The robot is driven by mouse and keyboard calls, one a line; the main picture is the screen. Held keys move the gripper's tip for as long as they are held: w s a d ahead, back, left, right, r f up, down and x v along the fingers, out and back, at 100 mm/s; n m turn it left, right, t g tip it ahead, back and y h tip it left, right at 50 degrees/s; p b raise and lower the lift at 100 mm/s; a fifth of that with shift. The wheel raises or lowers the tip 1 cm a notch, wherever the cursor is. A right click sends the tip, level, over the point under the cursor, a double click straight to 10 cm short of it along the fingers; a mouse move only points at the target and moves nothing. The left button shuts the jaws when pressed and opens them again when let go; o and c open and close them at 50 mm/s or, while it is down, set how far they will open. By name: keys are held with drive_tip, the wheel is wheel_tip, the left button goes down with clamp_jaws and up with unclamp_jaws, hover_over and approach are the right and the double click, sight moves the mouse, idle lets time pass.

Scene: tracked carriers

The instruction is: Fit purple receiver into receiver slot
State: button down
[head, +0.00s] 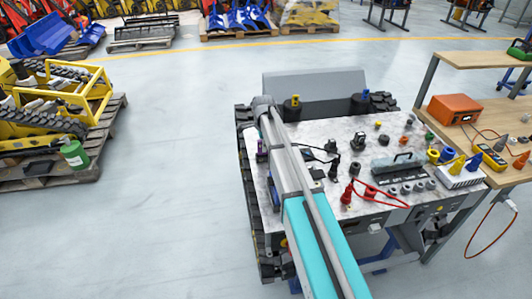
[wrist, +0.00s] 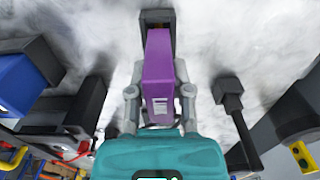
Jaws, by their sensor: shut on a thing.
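The purple receiver (wrist: 159,62) is a long block with a small pale label near its lower end. My gripper (wrist: 158,80) is shut on it, one grey finger on each side. The receiver's far end meets or overlaps a dark housing (wrist: 157,17) that looks like the receiver slot. I cannot tell how far in it sits, as the receiver covers the join. In the head view a small purple patch (head: 262,154) shows at the worktop's left edge, beside my arm. My gripper cannot be made out there.
In the wrist view, a black plug with a cable (wrist: 229,92) is to the right and a dark block (wrist: 80,112) to the left. The marbled worktop (head: 310,126) holds black fittings, a red cable (head: 385,196) and a grey handled unit (head: 398,167). A wooden bench stands right.

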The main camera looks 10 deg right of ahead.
drive_tip(key=shift+f+b, duration=1)
drive_tip(key=shift+f, duration=0.3)
drive_tip(key=shift+f, duration=0.15)
drive_tip(key=c, duration=0.5)
unclamp_jaws()
drive_tip(key=shift+c, duration=0.2)
wheel_tip(320, 180, up, 12)
drive_tip(key=p, duration=1.2)
drive_tip(key=shift+r, duration=0.2)
